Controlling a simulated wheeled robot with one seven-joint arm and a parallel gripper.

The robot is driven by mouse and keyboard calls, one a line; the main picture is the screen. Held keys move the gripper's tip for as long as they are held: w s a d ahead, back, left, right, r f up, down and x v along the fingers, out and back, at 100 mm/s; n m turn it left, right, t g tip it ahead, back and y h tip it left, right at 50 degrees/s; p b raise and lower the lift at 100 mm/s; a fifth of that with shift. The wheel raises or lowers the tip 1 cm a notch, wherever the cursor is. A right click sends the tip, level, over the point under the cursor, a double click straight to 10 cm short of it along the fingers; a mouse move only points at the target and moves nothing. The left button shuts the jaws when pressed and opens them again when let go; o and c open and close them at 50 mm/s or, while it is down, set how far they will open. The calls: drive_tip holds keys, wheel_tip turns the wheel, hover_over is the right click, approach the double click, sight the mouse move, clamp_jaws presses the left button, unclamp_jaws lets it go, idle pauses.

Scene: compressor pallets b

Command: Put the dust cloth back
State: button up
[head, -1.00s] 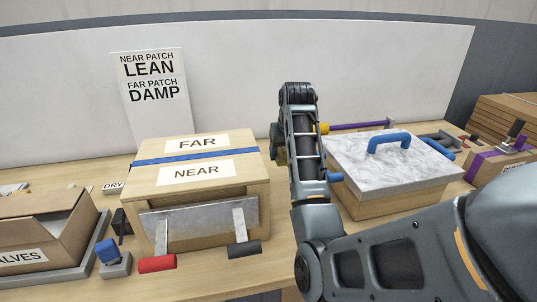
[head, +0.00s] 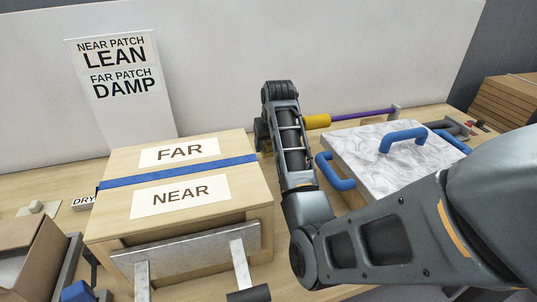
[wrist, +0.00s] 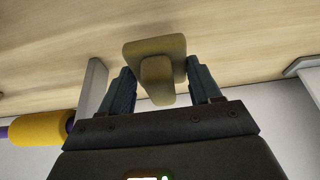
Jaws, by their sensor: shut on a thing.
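My gripper (wrist: 159,76) is shut on the upright grip of an olive-tan pad (wrist: 136,51), which looks like the dust cloth. The pad's flat, square part lies beyond the fingertips, against a background of pale wood; I cannot tell whether it touches the wood. In the head view my arm hides the gripper and most of what it holds, beside the right side of the wooden box. The box (head: 110,228) has FAR and NEAR labels on top, a blue strip between them and a grey plate across its front opening.
A yellow roller (head: 317,122) on a purple rod is close to my arm. A marbled lid (head: 365,155) with blue handles is at right. A DRY tag (head: 83,201), a pale knobbed item (head: 37,208) and a cardboard box (head: 28,255) are at left. A LEAN/DAMP sign (head: 120,85) stands behind.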

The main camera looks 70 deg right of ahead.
sight(269, 154)
drive_tip(key=shift+f, duration=2.05)
drive_tip(key=shift+f, duration=0.15)
drive_tip(key=o, duration=1)
drive_tip(key=shift+b+v, duration=0.65)
drive_tip(key=shift+v, duration=5.5)
